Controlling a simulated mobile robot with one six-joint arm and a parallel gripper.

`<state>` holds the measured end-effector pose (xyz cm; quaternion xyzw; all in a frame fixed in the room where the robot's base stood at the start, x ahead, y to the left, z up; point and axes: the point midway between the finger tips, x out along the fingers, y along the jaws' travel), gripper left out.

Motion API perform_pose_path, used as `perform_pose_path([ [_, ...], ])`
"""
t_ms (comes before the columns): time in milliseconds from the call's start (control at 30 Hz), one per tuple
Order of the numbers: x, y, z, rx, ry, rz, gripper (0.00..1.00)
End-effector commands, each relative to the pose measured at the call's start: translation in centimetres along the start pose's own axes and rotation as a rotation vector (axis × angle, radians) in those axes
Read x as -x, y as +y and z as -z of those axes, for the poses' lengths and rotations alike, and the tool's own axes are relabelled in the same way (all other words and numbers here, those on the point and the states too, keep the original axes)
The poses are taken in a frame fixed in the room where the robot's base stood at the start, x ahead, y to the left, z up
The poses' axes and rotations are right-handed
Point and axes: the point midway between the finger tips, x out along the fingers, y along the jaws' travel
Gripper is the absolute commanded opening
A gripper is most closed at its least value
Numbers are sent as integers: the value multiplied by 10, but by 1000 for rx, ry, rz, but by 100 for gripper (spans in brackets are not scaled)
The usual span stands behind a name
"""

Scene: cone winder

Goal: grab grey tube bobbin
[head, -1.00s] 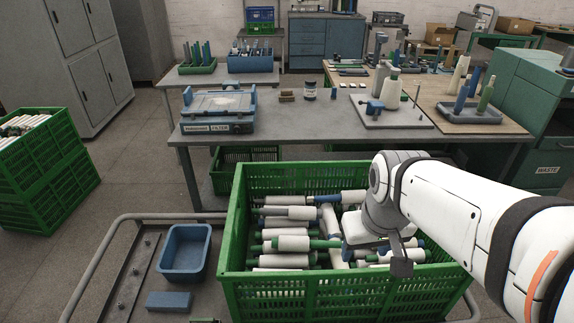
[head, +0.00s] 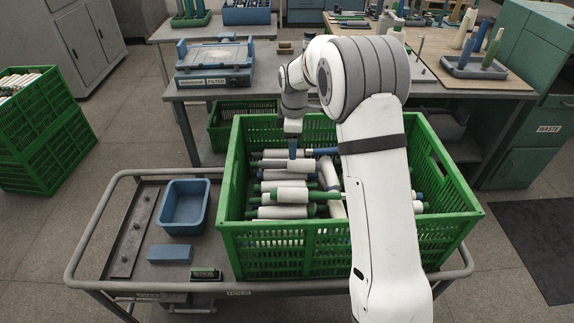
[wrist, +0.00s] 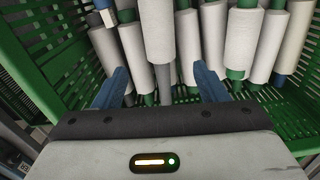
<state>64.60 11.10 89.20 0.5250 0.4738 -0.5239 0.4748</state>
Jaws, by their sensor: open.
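My gripper (wrist: 160,70) is open, with its two blue fingers apart and pointing into the crate. In the wrist view, a white-wound bobbin with a bare grey tube end (wrist: 162,76) lies between the fingers, its yarn (wrist: 156,30) running up the picture. I cannot tell whether the fingers touch it. Neighbouring bobbins beside it show green or blue tube ends. In the head view, my gripper (head: 292,150) is low over the far left part of the green crate (head: 265,240), above the piled bobbins; my arm hides the crate's right middle.
The crate stands on a cart with a rail, next to a blue bin (head: 185,225) and a blue block (head: 170,254). Another green crate (head: 40,150) is at the left. In the wrist view, crate walls are close on both sides.

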Motion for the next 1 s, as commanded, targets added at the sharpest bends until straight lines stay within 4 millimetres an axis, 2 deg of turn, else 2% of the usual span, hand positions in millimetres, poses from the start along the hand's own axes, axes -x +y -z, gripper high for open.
perform_pose_path([
  [367, -41, 1, 5, 22, -2, 6, 66],
  [600, -76, -1, 8, 20, -2, 6, 66],
  [933, -82, 0, 7, 18, -1, 3, 66],
  [1000, -82, 0, 7, 18, -1, 3, 60],
])
